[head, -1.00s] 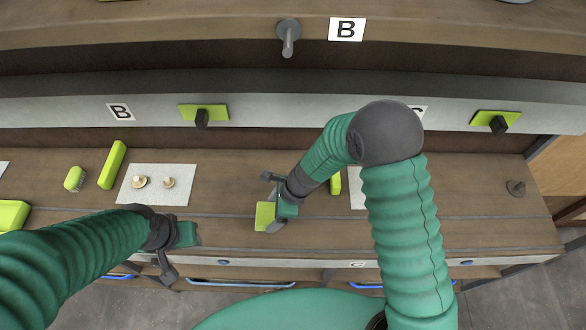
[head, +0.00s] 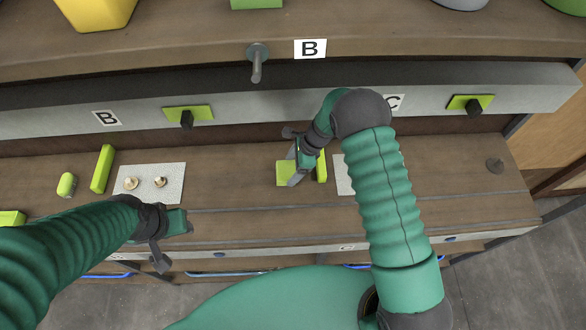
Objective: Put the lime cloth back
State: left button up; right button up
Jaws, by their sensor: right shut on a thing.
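The lime cloth (head: 285,174) is a flat, bright green square in the middle of the worktop in the head view. My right gripper (head: 296,176) is shut on its right side. I cannot tell whether the cloth touches the worktop or hangs just above it. A lime bar (head: 321,167) stands close to the right of the gripper, partly hidden by my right arm. My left gripper (head: 172,238) is over the front left of the worktop, away from the cloth. Its fingers do not show clearly enough to tell open from shut.
A pale mat (head: 150,197) with two mushrooms (head: 130,183) lies at left. Beside it are a long lime block (head: 102,168) and a small lime piece (head: 66,185). Another pale mat (head: 343,184) is partly behind my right arm. The worktop between the left mat and the cloth is clear.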

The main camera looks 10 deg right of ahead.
aim_at(294, 168)
jog(key=x, duration=0.1)
jog(key=p+x, duration=0.1)
jog(key=x, duration=0.1)
jog(key=shift+d+f, duration=0.25)
jog(key=shift+a+f, duration=0.1)
jog(key=shift+a, duration=0.05)
jog(key=o, duration=0.9)
jog(key=shift+o, duration=1.2)
jog(key=shift+w+d, duration=0.1)
jog(key=shift+d, duration=0.35)
jog(key=v, duration=0.2)
jog(key=b+v, duration=0.1)
jog(key=v, duration=0.3)
jog(key=shift+a+r+b, duration=0.25)
jog(key=shift+r+b, duration=0.05)
jog(key=shift+r, duration=0.05)
jog(key=shift+d+r, duration=0.15)
jog(key=shift+r, duration=0.15)
pick_arm(q)
jog(key=shift+s+a+f, duration=0.1)
jog(key=shift+a+f, duration=0.1)
jog(key=shift+a, duration=0.35)
pick_arm(e)
jog(key=shift+d, duration=0.1)
